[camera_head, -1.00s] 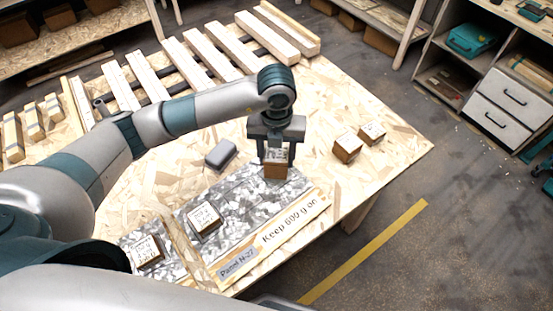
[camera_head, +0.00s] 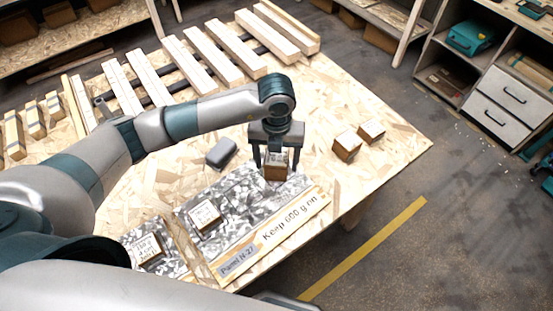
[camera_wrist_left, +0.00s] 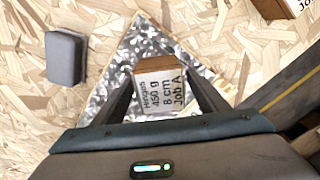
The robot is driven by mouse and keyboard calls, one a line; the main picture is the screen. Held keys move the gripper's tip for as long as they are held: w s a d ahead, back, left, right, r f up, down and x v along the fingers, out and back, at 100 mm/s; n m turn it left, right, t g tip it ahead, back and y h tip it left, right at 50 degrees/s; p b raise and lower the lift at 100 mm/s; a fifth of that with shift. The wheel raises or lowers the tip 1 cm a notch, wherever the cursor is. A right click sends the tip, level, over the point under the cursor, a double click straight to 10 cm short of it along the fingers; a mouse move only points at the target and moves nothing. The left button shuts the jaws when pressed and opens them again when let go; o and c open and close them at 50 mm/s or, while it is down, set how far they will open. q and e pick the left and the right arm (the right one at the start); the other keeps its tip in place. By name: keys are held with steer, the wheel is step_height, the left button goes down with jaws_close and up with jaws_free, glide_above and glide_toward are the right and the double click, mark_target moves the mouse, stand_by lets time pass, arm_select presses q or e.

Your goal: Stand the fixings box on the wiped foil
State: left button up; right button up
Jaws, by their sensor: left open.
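My left gripper (camera_head: 276,170) is open, its fingers on either side of a brown box (camera_head: 275,172) with a white label. In the left wrist view the box (camera_wrist_left: 160,88) shows "450 g", "8 cm" and "Job A"; its top word is hard to read. The box stands upright on the far right corner of the mottled silver foil (camera_head: 240,190), which also shows in the left wrist view (camera_wrist_left: 140,42). The foil's front strip (camera_head: 275,235) reads "Keep 600 g on" and "Panel N-27". My right gripper is out of view.
Another labelled box (camera_head: 205,217) sits on the foil's left part, and one (camera_head: 146,248) on a separate foil piece. Two boxes (camera_head: 347,146) (camera_head: 371,132) stand on bare board to the right. A grey block (camera_head: 221,152) lies behind the foil. Wooden slats (camera_head: 200,60) line the back.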

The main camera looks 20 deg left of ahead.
arm_select(q)
steer(key=shift+r, duration=0.15)
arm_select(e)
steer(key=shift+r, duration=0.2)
arm_select(q)
steer(key=shift+r, duration=0.6)
step_height(320, 180, up, 4)
steer(key=shift+b, duration=0.85)
step_height(320, 180, up, 5)
steer(key=shift+r+b, duration=0.2)
steer(key=shift+b, duration=0.3)
steer(key=shift+r, duration=0.7)
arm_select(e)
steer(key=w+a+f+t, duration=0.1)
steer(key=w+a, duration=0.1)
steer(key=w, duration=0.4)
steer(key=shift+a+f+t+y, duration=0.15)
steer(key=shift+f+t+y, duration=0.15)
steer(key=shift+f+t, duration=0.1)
